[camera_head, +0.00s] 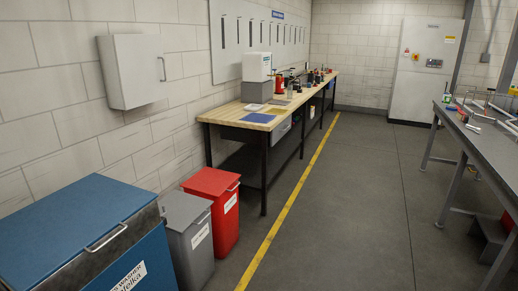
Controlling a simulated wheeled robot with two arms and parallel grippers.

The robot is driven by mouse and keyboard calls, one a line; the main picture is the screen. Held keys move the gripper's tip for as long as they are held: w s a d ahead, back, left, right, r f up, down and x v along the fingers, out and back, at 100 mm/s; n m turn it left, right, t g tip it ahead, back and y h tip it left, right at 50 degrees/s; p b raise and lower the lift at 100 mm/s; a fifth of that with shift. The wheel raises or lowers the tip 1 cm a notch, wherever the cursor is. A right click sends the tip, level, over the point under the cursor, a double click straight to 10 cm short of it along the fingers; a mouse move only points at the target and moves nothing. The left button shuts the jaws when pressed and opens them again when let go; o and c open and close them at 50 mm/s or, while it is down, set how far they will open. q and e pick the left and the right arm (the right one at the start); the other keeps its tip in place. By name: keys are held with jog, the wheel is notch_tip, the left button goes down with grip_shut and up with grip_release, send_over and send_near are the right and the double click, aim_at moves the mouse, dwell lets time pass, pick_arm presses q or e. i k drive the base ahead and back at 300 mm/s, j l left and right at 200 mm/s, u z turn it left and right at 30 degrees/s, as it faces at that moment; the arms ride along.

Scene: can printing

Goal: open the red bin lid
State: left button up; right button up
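The red bin (223,219) stands on the floor near the wall, left of the yellow floor line. Its red lid (210,181) is shut, with a small handle (233,187) at the front edge. A white label (230,204) is on its front. The grey bin (188,239) stands right beside it, on the nearer side. Neither of my grippers is in view.
A blue parts washer (75,241) fills the near left. A long wooden workbench (225,113) stands just behind the red bin. A white wall cabinet (134,71) hangs above. A grey table (472,139) is at the right. The floor between is clear.

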aim_at(212, 182)
jog(key=i+l+z, duration=0.25)
jog(key=i, duration=0.6)
jog(key=i+z, duration=0.25)
jog(key=i, duration=0.65)
jog(key=i+l+u, duration=0.1)
jog(key=i+u, duration=0.3)
jog(key=i+l+u, duration=0.3)
jog(key=i+u, duration=0.15)
jog(key=i+l+u, duration=0.7)
jog(key=l+u, duration=0.15)
jog(key=i+l+u, duration=0.2)
jog(key=l+u, duration=0.2)
jog(key=l, duration=0.25)
